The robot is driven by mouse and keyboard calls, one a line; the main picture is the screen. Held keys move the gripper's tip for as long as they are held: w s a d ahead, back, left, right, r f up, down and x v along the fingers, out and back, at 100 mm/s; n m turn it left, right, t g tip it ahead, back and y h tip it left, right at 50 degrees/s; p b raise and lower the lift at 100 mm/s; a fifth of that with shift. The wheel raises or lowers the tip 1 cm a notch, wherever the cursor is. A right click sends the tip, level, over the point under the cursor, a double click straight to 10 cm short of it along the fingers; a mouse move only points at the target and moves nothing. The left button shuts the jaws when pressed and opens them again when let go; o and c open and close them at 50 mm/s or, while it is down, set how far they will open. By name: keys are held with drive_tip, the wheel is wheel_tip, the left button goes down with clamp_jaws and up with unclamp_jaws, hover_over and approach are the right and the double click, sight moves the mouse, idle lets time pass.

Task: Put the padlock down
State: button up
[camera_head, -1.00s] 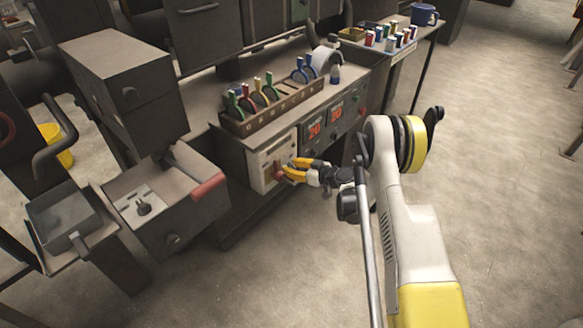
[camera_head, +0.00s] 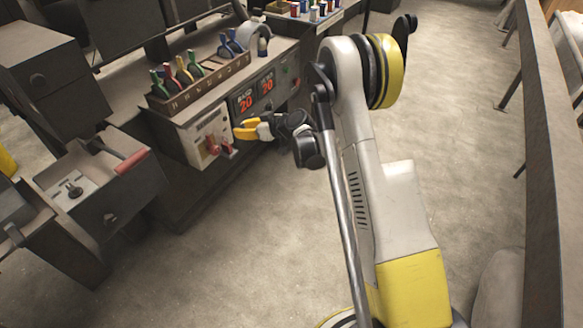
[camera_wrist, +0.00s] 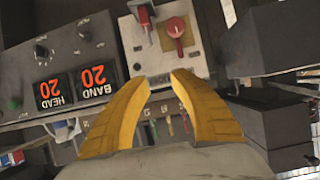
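My gripper (camera_head: 240,129) is open and empty, its yellow fingers in front of the pale switch panel (camera_head: 195,133). The wrist view shows a clear gap between the fingertips (camera_wrist: 162,80). A small red and grey piece (camera_head: 228,148), possibly the padlock, is at the panel's lower right. It also shows in the wrist view (camera_wrist: 145,15), at the top and cut by the frame edge. Beside it is a red rotary switch (camera_wrist: 176,28) on a yellow plate. The fingers appear clear of both. I cannot tell how the red and grey piece is held.
A rack (camera_head: 200,88) with coloured looped items stands on the bench above the panel. Two red "20" displays (camera_head: 246,103) are right of the panel. A grey machine with a red handle (camera_head: 132,160) stands left. Open floor lies in front.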

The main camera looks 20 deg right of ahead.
drive_tip(key=s+a+r+m+g+h, duration=0.1)
drive_tip(key=s+r+m+g+h, duration=0.15)
drive_tip(key=s+r, duration=1.55)
drive_tip(key=s+d+m+h, duration=0.2)
drive_tip(key=s, duration=1)
drive_tip(key=s+d+m+h, duration=0.2)
drive_tip(key=s+h, duration=0.1)
drive_tip(key=s, duration=0.9)
drive_tip(key=shift+r+g, duration=0.15)
drive_tip(key=shift+g, duration=0.3)
